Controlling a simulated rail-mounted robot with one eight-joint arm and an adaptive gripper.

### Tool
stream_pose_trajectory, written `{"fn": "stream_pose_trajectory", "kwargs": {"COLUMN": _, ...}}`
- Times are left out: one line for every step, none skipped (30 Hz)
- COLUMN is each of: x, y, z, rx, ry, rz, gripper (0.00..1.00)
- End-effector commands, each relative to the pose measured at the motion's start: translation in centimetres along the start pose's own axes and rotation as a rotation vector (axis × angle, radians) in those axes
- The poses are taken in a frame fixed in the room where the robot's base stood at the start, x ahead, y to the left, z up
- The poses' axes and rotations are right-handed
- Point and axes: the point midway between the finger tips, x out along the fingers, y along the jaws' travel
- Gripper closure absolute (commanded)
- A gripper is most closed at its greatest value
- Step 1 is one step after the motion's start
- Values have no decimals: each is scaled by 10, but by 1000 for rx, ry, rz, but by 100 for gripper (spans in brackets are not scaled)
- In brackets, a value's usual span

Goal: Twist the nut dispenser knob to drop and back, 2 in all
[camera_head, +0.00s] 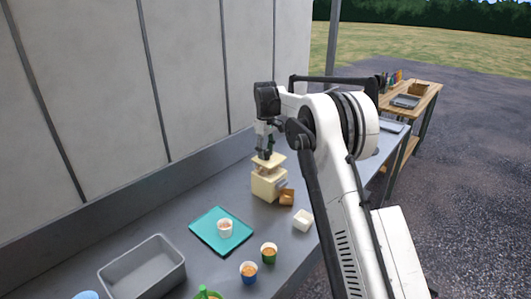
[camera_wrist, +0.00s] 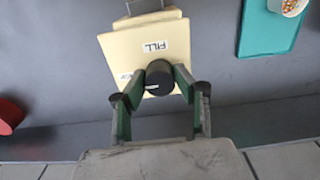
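The cream nut dispenser (camera_head: 266,187) stands on the grey counter in the head view. In the wrist view its cream top plate (camera_wrist: 122,48) carries a "FILL" label and a second label at its left, partly hidden. The round black knob (camera_wrist: 160,72) sits on that plate with a small white mark at its lower left. My gripper (camera_wrist: 161,76) points down over the plate, with its green fingertips against either side of the knob. It also shows in the head view (camera_head: 267,154), above the dispenser. The contact itself is partly hidden.
A teal tray (camera_head: 203,233) holds a white cup (camera_head: 225,231). Green (camera_head: 269,256) and blue (camera_head: 248,275) cups and a grey bin (camera_head: 150,283) stand nearer. The wall runs along the left.

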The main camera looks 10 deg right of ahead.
Motion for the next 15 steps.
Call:
{"fn": "stream_pose_trajectory", "kwargs": {"x": 0, "y": 0, "z": 0, "rx": 0, "ry": 0, "rz": 0, "gripper": 81}}
{"fn": "stream_pose_trajectory", "kwargs": {"x": 0, "y": 0, "z": 0, "rx": 0, "ry": 0, "rz": 0, "gripper": 85}}
{"fn": "stream_pose_trajectory", "kwargs": {"x": 0, "y": 0, "z": 0, "rx": 0, "ry": 0, "rz": 0, "gripper": 90}}
{"fn": "stream_pose_trajectory", "kwargs": {"x": 0, "y": 0, "z": 0, "rx": 0, "ry": 0, "rz": 0, "gripper": 94}}
{"fn": "stream_pose_trajectory", "kwargs": {"x": 0, "y": 0, "z": 0, "rx": 0, "ry": 0, "rz": 0, "gripper": 98}}
{"fn": "stream_pose_trajectory", "kwargs": {"x": 0, "y": 0, "z": 0, "rx": 0, "ry": 0, "rz": 0, "gripper": 98}}
{"fn": "stream_pose_trajectory", "kwargs": {"x": 0, "y": 0, "z": 0, "rx": 1, "ry": 0, "rz": 0, "gripper": 98}}
{"fn": "stream_pose_trajectory", "kwargs": {"x": 0, "y": 0, "z": 0, "rx": 2, "ry": 0, "rz": 0, "gripper": 98}}
{"fn": "stream_pose_trajectory", "kwargs": {"x": 0, "y": 0, "z": 0, "rx": 5, "ry": 0, "rz": 0, "gripper": 98}}
{"fn": "stream_pose_trajectory", "kwargs": {"x": 0, "y": 0, "z": 0, "rx": 8, "ry": 0, "rz": 0, "gripper": 98}}
{"fn": "stream_pose_trajectory", "kwargs": {"x": 0, "y": 0, "z": 0, "rx": 12, "ry": 0, "rz": 0, "gripper": 98}}
{"fn": "stream_pose_trajectory", "kwargs": {"x": 0, "y": 0, "z": 0, "rx": 21, "ry": 0, "rz": 0, "gripper": 98}}
{"fn": "stream_pose_trajectory", "kwargs": {"x": 0, "y": 0, "z": 0, "rx": 29, "ry": 0, "rz": 0, "gripper": 98}}
{"fn": "stream_pose_trajectory", "kwargs": {"x": 0, "y": 0, "z": 0, "rx": 39, "ry": 0, "rz": 0, "gripper": 98}}
{"fn": "stream_pose_trajectory", "kwargs": {"x": 0, "y": 0, "z": 0, "rx": 54, "ry": 0, "rz": 0, "gripper": 98}}
